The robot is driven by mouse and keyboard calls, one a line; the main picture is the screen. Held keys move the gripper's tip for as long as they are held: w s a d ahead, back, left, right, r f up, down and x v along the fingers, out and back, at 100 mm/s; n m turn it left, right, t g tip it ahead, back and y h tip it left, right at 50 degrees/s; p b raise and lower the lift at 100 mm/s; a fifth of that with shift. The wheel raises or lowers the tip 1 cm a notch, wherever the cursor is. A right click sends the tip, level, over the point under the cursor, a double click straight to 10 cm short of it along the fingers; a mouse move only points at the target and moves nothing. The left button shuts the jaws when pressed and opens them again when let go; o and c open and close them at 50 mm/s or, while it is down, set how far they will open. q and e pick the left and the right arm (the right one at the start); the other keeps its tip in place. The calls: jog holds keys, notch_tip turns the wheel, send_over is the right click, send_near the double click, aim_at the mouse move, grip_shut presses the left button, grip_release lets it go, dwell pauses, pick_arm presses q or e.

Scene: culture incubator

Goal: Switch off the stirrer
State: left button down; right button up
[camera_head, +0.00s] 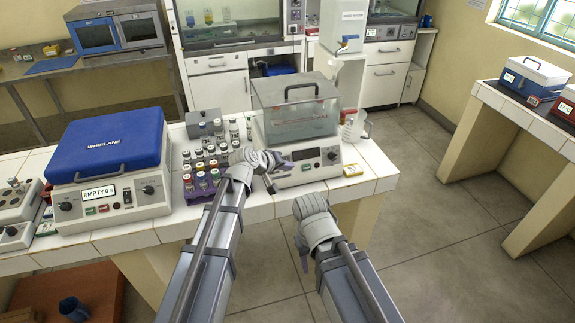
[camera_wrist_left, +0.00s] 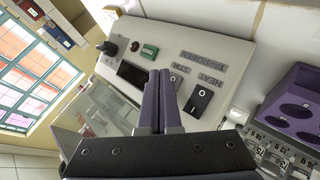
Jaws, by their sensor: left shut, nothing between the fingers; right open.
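The stirrer is a pale unit with a sloped front panel (camera_head: 318,171) under a clear-walled bath (camera_head: 300,118). In the left wrist view its panel (camera_wrist_left: 215,40) carries HEAT and STIR labels. A black switch (camera_wrist_left: 198,101) sits by HEAT. Another switch (camera_wrist_left: 178,79) sits by STIR, partly hidden behind my fingers; I cannot tell its position. My left gripper (camera_head: 271,184) is shut and empty at the panel's left end. Its fingertips (camera_wrist_left: 160,74) are close to the STIR switch; I cannot tell if they touch. My right gripper (camera_head: 303,262) is open and empty, in front of the bench.
A purple rack (camera_head: 202,190) of capped vials stands left of the stirrer, close to my left arm. A blue-lidded Whirlane unit (camera_head: 108,150) is further left. A yellow item (camera_head: 352,170) lies right of the stirrer. The floor (camera_head: 425,215) right of the bench is clear.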

pick_arm(q)
jog(key=shift+s+r, duration=0.1)
jog(key=shift+s, duration=0.05)
jog(key=s+p, duration=0.1)
jog(key=s+d+r, duration=0.1)
jog(key=s+r+p, duration=0.1)
jog(key=s, duration=0.1)
jog(key=shift+d+r+p, duration=0.2)
jog(key=shift+r+p, duration=0.05)
jog(key=shift+p, duration=0.05)
dwell(0.3)
jog(key=shift+w, duration=0.1)
jog(key=s+a+f+m+g+y, duration=0.2)
jog(key=s+g, duration=0.1)
jog(key=s, duration=0.5)
jog(key=s+a+f+m+g+y, duration=0.1)
jog(key=s+f+m+g+y, duration=0.1)
jog(key=s, duration=0.6)
jog(key=s+a+f+m+g+y, duration=0.2)
jog(key=s+f+m+g+y, duration=0.1)
jog(key=s, duration=0.6)
jog(key=shift+a+f+g+y, duration=0.3)
jog(key=shift+f+y, duration=0.1)
jog(key=shift+f, duration=0.2)
jog(key=c, duration=1.6)
grip_release()
jog(key=shift+s, duration=0.1)
